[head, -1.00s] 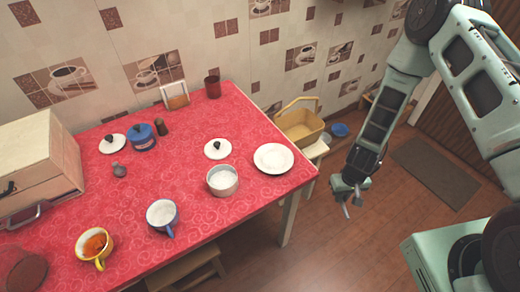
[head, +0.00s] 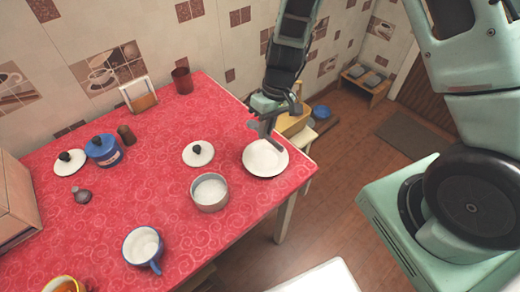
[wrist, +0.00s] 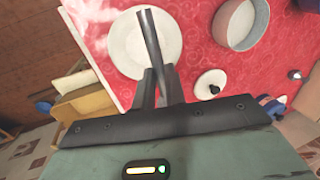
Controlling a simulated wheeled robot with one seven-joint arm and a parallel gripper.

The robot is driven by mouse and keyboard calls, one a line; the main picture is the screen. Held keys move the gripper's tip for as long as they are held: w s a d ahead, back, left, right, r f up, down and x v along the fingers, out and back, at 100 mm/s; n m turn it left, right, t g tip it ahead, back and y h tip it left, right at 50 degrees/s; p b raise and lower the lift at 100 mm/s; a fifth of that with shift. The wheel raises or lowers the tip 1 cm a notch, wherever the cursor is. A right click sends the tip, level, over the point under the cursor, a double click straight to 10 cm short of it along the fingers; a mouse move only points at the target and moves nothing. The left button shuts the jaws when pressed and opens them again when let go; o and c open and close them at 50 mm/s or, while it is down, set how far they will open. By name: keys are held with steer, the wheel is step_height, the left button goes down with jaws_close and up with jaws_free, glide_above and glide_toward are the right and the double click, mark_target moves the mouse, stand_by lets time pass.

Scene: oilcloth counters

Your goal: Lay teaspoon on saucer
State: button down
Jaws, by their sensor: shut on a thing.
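The white saucer (head: 268,170) lies on the right end of the red table; it also shows in the wrist view (wrist: 122,45). My gripper (head: 267,132) is above the saucer's far edge in the head view. In the wrist view my gripper (wrist: 156,84) is shut on the teaspoon (wrist: 150,36), a grey metal strip that reaches out over the saucer. The teaspoon appears apart from the saucer, though the exact height is hard to tell. Its bowl cannot be made out clearly.
A yellow basket (head: 292,122) is beyond the table's right edge.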

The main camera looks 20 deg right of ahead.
steer(key=x, duration=0.2)
steer(key=d+x, duration=0.1)
steer(key=x, duration=0.4)
steer(key=shift+w+d+f, duration=0.3)
steer(key=shift+d+f, duration=0.05)
steer(key=shift+f, duration=0.1)
steer(key=shift+f, duration=0.1)
steer(key=shift+f+b, duration=0.45)
steer(key=shift+f, duration=0.05)
steer(key=c, duration=1.5)
jaws_free()
steer(key=shift+o, duration=0.2)
